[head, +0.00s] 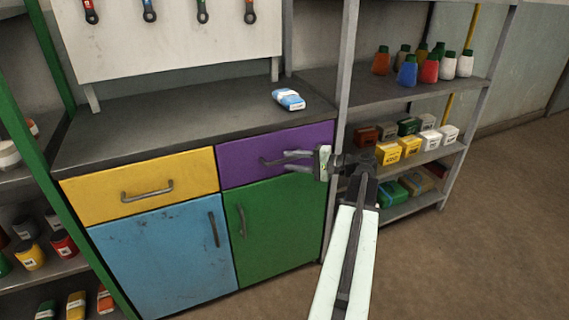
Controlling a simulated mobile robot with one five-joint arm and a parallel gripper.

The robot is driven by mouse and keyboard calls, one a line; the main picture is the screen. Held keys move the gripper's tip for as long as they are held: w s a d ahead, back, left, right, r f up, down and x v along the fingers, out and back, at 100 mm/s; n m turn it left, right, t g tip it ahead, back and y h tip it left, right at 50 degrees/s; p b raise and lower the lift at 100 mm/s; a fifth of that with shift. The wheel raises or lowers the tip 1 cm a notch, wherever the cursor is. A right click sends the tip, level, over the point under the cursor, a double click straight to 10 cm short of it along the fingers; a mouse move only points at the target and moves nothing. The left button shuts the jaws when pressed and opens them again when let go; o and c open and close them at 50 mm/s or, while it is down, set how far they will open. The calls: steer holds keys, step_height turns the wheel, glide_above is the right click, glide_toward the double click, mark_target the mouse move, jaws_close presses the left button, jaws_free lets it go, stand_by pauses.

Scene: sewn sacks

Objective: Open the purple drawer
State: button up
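The purple drawer (235,160) is at the upper right of the workbench cabinet and looks shut, its front level with the yellow drawer beside it. Its dark handle (267,161) shows only at its left end; the rest is hidden behind my gripper. My gripper (276,162) reaches in from the right, in front of the purple drawer, with its two fingers pointing left. The fingers are apart, with a gap between them. The fingertips are close to the handle, but I cannot tell whether they touch it.
The yellow drawer (185,178), blue door (160,255) and green door (280,225) surround the purple drawer. A blue-and-white package (288,99) lies on the worktop (200,112). A metal shelf (320,90) with bottles and boxes stands right. Floor (480,240) is clear at right.

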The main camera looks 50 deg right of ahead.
steer(key=shift+x, duration=1.45)
jaws_close()
stand_by(0.3)
